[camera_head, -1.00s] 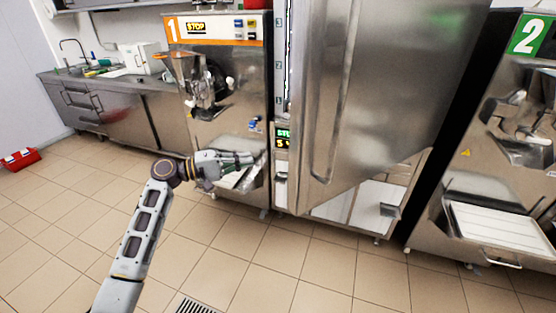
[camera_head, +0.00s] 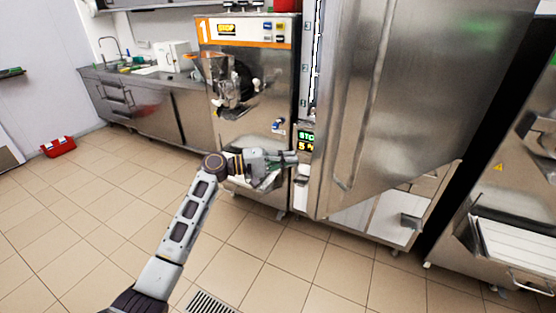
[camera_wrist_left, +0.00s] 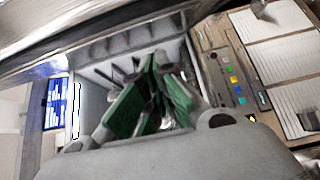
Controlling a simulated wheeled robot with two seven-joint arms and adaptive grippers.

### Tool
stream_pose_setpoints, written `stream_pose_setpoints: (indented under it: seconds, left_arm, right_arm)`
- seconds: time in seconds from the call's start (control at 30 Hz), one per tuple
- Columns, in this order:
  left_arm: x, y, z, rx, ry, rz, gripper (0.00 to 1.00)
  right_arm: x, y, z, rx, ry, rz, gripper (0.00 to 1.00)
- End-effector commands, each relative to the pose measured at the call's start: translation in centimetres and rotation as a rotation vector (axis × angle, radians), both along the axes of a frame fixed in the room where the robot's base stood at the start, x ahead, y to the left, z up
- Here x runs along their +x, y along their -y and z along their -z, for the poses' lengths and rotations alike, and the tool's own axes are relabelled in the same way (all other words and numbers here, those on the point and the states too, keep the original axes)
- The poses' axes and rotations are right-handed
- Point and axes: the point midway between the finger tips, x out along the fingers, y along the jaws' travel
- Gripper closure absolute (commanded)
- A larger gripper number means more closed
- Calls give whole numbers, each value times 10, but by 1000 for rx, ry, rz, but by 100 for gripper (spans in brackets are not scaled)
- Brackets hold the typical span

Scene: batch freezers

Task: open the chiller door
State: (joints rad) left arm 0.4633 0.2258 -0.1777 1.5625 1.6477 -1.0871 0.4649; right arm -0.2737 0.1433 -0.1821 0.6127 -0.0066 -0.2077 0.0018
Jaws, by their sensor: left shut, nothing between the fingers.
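The chiller door (camera_head: 410,90) is a tall stainless panel with a long vertical recessed grip. It stands swung out at an angle from its cabinet, its lower edge slanting away over the white lower fronts. My left gripper (camera_head: 292,158) is beside the door's left edge, near the lit display, in front of machine 1. I cannot tell whether it touches the door. In the left wrist view, the left gripper (camera_wrist_left: 157,75) shows green finger pads close together with nothing held; a blurred metal surface crosses the top. My right gripper is not in view.
Machine 1 (camera_head: 262,105) stands left of the chiller, with a tray low at its front. A second machine (camera_head: 510,210) stands at the right. A sink counter (camera_head: 160,100) and red box (camera_head: 58,147) are at the left.

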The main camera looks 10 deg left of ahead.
Motion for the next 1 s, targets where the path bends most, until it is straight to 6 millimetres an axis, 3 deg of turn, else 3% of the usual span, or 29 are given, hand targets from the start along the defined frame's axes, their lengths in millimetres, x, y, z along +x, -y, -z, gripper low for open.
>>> stream_pose_setpoints:
  seconds: [0.33, 1.0]
  left_arm:
    - [12, 32, -1, -1, -1, 0, 100]
    - [-22, 53, 0, 0, 0, -1, 100]
  right_arm:
    - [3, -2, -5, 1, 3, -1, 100]
    - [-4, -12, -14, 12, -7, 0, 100]
